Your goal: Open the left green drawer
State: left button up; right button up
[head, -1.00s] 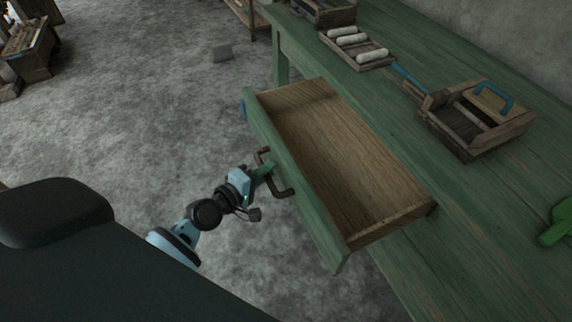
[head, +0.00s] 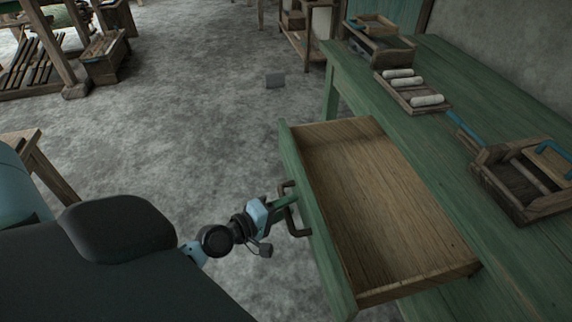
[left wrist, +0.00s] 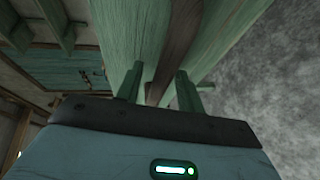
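The green drawer (head: 314,226) in the green table is pulled well out, and its bare wooden inside (head: 375,200) is empty. Its dark handle (head: 293,214) is on the front panel. My left gripper (head: 285,202) is at this handle, its fingers reaching in from the left. In the left wrist view the two fingers (left wrist: 158,92) stand apart on either side of a dark bar, which appears to be the handle (left wrist: 178,45); gaps seem to show beside it. My right gripper is not in view.
The green tabletop (head: 440,140) holds a tray with white rolls (head: 405,85), a wooden box with a blue handle (head: 525,175) and another box (head: 378,42) at the back. Grey floor (head: 200,130) left of the drawer is mostly open. Wooden furniture stands at far left.

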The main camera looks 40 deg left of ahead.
pick_arm(q)
jog(key=v, duration=0.7)
jog(key=shift+s+b, duration=0.4)
jog(key=shift+b, duration=0.05)
dwell(0.4)
